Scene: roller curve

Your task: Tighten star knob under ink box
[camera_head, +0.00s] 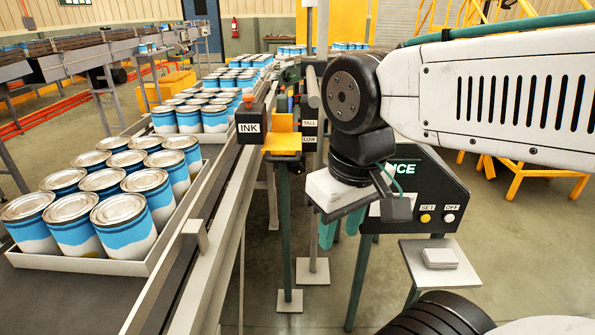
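The ink box (250,123) is a dark box with a white INK label, mounted beside the conveyor rail left of centre. A small orange-red knob shows on its top. I cannot make out a star knob under the box. My gripper (341,229) hangs to the right of the ink box and lower in the picture, with its teal fingers pointing down. A gap shows between the fingers, and nothing is seen in them. The gripper is apart from the ink box.
A tray (128,266) of blue and white cans rides the conveyor at left. A yellow bracket (282,143) and TALL/LOW labels (309,129) stand right of the ink box. A dark console (436,192) with SET and OFF buttons and a small stand (437,275) are at right.

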